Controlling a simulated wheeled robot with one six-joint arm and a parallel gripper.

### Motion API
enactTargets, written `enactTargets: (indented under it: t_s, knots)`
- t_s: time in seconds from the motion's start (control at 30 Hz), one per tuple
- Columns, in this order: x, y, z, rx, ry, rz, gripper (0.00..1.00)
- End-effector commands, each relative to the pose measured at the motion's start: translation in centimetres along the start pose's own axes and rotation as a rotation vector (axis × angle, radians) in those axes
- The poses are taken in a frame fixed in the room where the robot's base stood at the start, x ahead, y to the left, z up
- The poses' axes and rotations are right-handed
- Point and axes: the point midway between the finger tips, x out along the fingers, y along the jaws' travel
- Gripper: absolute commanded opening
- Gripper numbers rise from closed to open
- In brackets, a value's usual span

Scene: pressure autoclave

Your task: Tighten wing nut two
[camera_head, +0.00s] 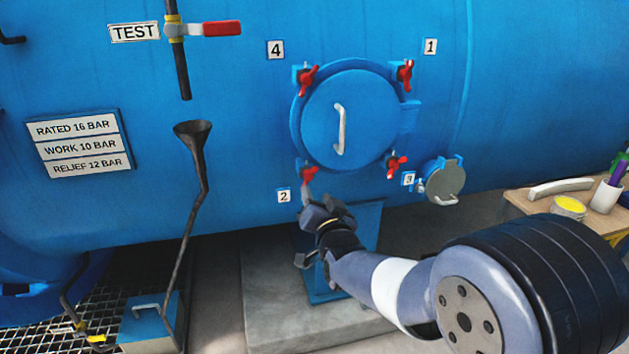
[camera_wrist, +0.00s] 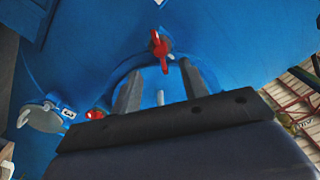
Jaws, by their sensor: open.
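Wing nut two (camera_head: 309,174) is a red wing nut at the lower left of the round blue hatch (camera_head: 348,118), beside the label 2 (camera_head: 284,196). My gripper (camera_head: 306,190) is just below it, reaching up from the lower right, partly foreshortened. In the wrist view my gripper (camera_wrist: 161,70) is open, its two grey fingers apart with nothing held between them. A red wing nut (camera_wrist: 160,48), which appears to be nut two, lies beyond the fingertips, roughly centred on the gap. I cannot tell whether the fingers touch it.
Other red wing nuts sit at label 4 (camera_head: 307,79), label 1 (camera_head: 405,73) and label 3 (camera_head: 396,166). The hatch has a white handle (camera_head: 341,130). A small round grey port (camera_head: 444,181) is at right. A funnel pipe (camera_head: 194,150) stands left. A bench (camera_head: 530,205) is at right.

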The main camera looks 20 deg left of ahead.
Motion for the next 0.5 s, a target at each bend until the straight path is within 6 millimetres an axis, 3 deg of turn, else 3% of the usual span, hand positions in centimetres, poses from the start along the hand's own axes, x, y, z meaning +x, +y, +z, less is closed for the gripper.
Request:
enactTargets:
  t_s: [0.3, 0.5]
  knots:
    - [5.3, 0.1, 0.0, -0.001, -0.001, 0.001, 0.42]
    - [7.4, 0.1, 0.0, -0.001, -0.001, 0.001, 0.42]
